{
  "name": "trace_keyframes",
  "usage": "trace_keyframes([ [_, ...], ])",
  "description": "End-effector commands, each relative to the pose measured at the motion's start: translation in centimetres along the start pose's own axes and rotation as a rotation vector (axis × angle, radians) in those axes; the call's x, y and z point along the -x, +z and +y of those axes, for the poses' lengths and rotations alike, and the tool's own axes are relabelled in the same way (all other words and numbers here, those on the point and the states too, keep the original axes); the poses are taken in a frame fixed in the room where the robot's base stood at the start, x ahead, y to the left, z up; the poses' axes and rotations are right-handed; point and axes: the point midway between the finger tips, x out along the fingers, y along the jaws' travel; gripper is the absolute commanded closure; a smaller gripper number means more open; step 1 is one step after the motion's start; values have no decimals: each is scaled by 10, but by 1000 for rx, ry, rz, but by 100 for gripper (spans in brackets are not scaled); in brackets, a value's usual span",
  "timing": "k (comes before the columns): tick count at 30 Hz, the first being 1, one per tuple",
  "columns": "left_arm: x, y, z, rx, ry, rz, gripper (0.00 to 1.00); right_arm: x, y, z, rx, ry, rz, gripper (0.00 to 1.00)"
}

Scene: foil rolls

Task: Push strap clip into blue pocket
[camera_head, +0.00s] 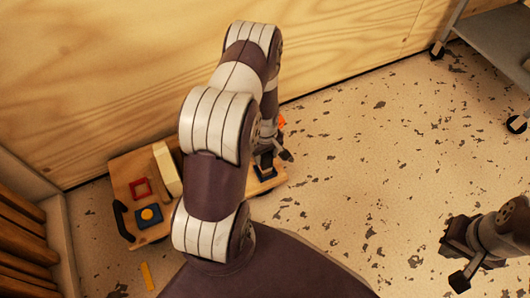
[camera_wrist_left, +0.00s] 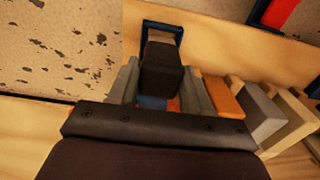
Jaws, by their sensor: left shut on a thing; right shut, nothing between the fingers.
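My left gripper (camera_head: 270,152) is over the right end of a wooden board (camera_head: 128,178). In the left wrist view, its grey fingers (camera_wrist_left: 160,92) are shut on a dark block-like piece, which I take as the strap clip (camera_wrist_left: 160,72). The clip's far end meets a dark blue frame, the blue pocket (camera_wrist_left: 162,25). I cannot tell how deep the clip sits in it. In the head view the blue pocket (camera_head: 264,173) lies right below the left gripper, partly hidden. My right gripper (camera_head: 453,264) is shut and empty, off to the right above the floor.
The board also carries a red square frame (camera_head: 141,189), a blue square with a yellow disc (camera_head: 149,215) and a cream block (camera_head: 167,168). An orange block (camera_wrist_left: 222,97) and a grey block (camera_wrist_left: 265,115) stand beside the left gripper. My left arm hides the board's middle.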

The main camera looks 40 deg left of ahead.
Motion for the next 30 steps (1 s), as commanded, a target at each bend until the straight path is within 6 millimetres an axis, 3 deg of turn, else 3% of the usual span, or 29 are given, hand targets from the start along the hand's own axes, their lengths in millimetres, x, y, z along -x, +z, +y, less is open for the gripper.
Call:
trace_keyframes([
  [30, -10, 0, 0, 0, 1, 1, 84, -2, 0, 0, 0, 0, 0, 100],
])
